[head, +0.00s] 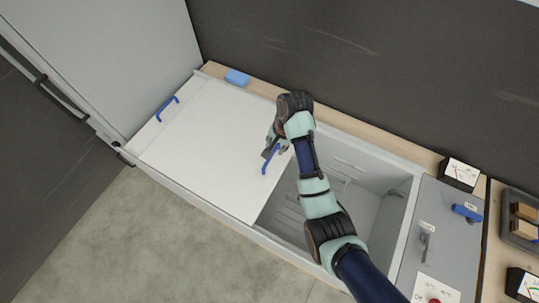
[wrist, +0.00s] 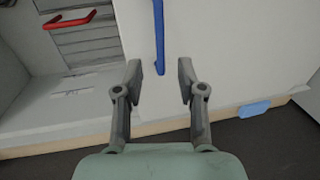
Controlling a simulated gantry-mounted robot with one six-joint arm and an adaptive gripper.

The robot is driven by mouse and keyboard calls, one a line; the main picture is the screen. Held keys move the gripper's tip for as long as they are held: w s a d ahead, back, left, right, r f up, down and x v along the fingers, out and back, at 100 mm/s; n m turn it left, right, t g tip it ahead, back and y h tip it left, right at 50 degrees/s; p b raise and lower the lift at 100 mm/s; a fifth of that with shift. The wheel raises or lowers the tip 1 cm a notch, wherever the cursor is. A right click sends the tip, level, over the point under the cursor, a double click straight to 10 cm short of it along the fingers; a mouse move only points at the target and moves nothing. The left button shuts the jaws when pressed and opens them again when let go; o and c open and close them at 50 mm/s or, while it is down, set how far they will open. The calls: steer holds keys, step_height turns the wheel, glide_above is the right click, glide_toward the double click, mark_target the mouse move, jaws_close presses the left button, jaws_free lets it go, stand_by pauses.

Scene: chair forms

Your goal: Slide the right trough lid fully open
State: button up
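A white trough lid (head: 215,145) covers the left part of the trough (head: 400,240); the right part is uncovered, showing the grey inside. A blue bar handle (head: 266,165) stands near the lid's right edge, and a second blue handle (head: 167,108) is at the far left end. Whether one or two lids lie there is hard to tell. My gripper (head: 277,150) is over the lid's right edge beside the nearer handle. In the wrist view, the fingers (wrist: 160,80) are apart and empty, with the end of the blue handle (wrist: 158,35) between their tips; no contact shows.
A red handle (wrist: 70,20) shows inside the trough opening. A blue block (head: 237,77) lies on the wooden back ledge. A grey control panel (head: 445,225) with a lever is at right, with gauges beside it. A tall white door (head: 110,60) stands at left.

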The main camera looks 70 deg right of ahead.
mark_target(272, 156)
steer(key=f, duration=0.3)
steer(key=w+f+b, duration=0.1)
steer(key=f, duration=0.3)
steer(key=shift+w+f, duration=0.1)
steer(key=shift+w, duration=0.1)
jaws_close()
steer(key=shift+d, duration=0.1)
